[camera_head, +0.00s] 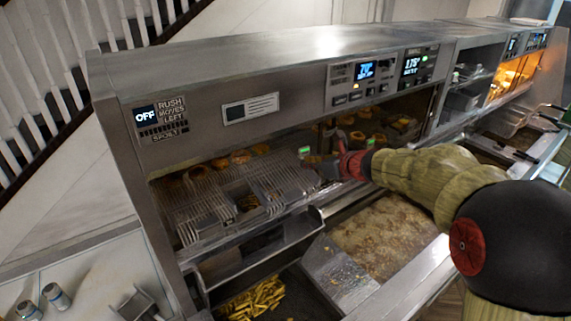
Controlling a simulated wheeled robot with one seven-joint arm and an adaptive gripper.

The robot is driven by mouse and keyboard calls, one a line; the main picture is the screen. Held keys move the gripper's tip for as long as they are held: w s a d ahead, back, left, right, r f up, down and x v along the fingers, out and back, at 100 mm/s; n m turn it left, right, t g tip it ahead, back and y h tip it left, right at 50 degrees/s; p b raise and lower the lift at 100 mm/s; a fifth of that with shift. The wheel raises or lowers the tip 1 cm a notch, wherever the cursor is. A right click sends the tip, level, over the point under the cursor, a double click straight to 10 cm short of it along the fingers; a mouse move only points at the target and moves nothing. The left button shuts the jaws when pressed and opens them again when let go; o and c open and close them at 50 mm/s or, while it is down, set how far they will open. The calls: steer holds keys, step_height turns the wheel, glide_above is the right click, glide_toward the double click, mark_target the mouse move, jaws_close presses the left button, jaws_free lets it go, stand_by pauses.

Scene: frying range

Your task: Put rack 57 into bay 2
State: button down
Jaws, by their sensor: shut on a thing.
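My gripper (330,166) is inside the front opening of the steel frying cabinet, at the right end of a wire rack (275,185). It is shut on what looks like this rack's end; the fingertips are small and partly hidden. The rack lies roughly level on the cabinet's shelf. A second wire rack (205,205) is to its left, with fries or similar food between them. No number is readable on either rack. Small green-lit tags show at the opening, but I cannot tell which bay is bay 2.
The cabinet (225,85) has lit displays. Round browned food sits at the back of its opening. Below are a breading bin (385,235), a steel divider (335,275) and a bin of fries (255,297). More equipment with a heated, glowing shelf (510,78) stands at right.

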mark_target(296, 159)
steer(key=w+a, duration=0.1)
steer(key=w, duration=0.1)
steer(key=w+a+p, duration=0.1)
steer(key=w+a, duration=0.3)
steer(key=shift+w+r, duration=0.15)
steer(key=shift+w, duration=0.25)
steer(key=f, duration=0.3)
steer(key=shift+w+a+f, duration=0.1)
steer(key=shift+w, duration=0.1)
steer(key=shift+w+a+f, duration=0.1)
steer(key=shift+f, duration=0.45)
steer(key=shift+w+a+f, duration=0.1)
steer(key=shift+f, duration=0.45)
steer(key=shift+w+a+p, duration=0.2)
steer(key=shift+w+p, duration=0.2)
steer(key=shift+p, duration=0.2)
steer(key=g+h+p, duration=0.1)
steer(key=p, duration=0.2)
steer(key=shift+w+a+r, duration=0.2)
steer(key=shift+w+a+f+g+h+p, duration=0.3)
steer(key=shift+f+g+p, duration=0.2)
steer(key=shift+p, duration=0.6)
steer(key=shift+w+a+f+g+h+p, duration=0.15)
steer(key=shift+w+f+g+p, duration=0.3)
steer(key=shift+p, duration=0.65)
steer(key=shift+s, duration=0.1)
